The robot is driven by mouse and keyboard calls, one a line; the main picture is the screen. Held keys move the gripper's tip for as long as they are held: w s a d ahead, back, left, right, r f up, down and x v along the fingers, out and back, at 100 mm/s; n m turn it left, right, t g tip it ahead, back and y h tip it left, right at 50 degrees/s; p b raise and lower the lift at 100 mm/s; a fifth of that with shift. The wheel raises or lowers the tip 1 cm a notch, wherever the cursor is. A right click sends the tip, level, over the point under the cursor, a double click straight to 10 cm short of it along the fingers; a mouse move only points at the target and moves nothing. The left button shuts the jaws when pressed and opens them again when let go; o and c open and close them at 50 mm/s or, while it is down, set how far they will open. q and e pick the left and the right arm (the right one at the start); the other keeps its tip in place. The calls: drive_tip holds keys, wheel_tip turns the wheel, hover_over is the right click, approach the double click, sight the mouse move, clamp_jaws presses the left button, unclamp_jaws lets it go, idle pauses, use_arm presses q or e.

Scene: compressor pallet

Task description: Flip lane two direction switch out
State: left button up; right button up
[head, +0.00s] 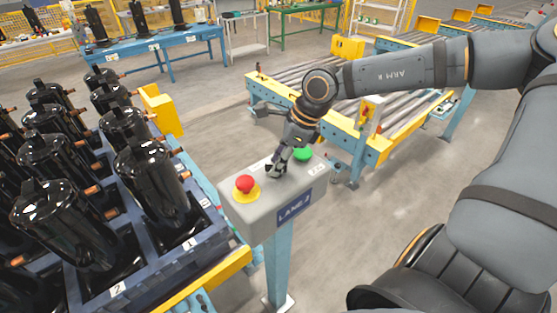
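The grey lane two control box (262,205) stands on a blue post and carries a blue "LANE 2" label (294,206) on its front. A red mushroom button (245,184) on a yellow ring is at its left end, and a green button (303,154) is at its right end. My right gripper (275,171) reaches down to the box top between the two buttons. Its fingertips are at or just above the surface; I cannot tell whether they touch. The direction switch is not clearly visible, and the gripper covers that middle part. My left gripper is not in view.
A blue crate of black compressors (145,165) stands close on the left. A roller conveyor (375,146) with yellow ends runs behind the box. A blue table with compressors (150,45) is at the back left. Floor right of the post is open.

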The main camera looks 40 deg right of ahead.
drive_tip(key=shift+r, duration=0.15)
wheel_tip(320, 180, up, 10)
idle(0.4)
idle(0.3)
